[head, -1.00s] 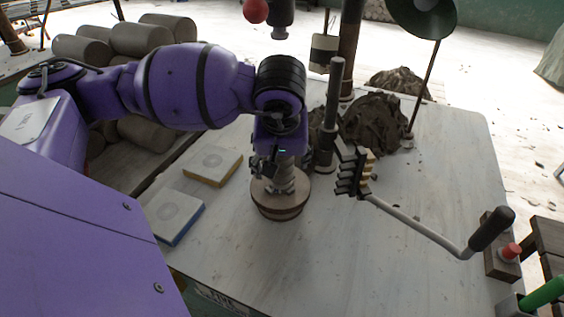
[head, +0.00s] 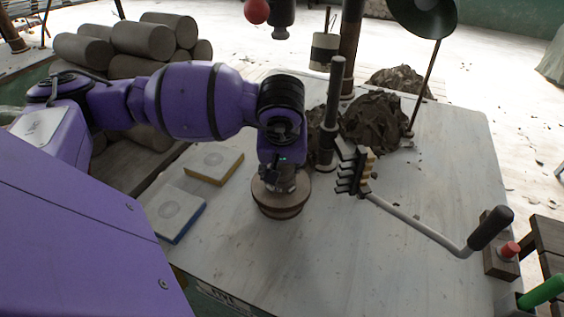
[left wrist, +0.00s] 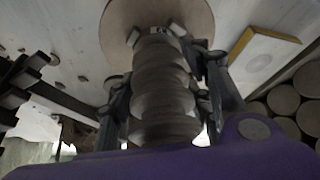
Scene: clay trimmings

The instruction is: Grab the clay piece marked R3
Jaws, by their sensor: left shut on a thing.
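A ribbed grey-brown clay piece (left wrist: 160,92) stands upright on a round wooden stand (head: 281,209), whose disc also shows in the left wrist view (left wrist: 112,38). I cannot read a mark R3 on it. My left gripper (head: 284,183) points down over the stand and is shut on the clay piece. In the left wrist view its fingers (left wrist: 160,105) lie on both sides of the piece. In the head view the gripper hides most of the piece. My right gripper is not in view.
Two square pads, one yellow-edged (head: 214,165) and one blue-edged (head: 176,214), lie left of the stand. A crank arm with a dark handle (head: 491,228) and a toothed head (head: 354,172) stands to the right. A dark clay heap (head: 376,122) lies behind. The front tabletop is clear.

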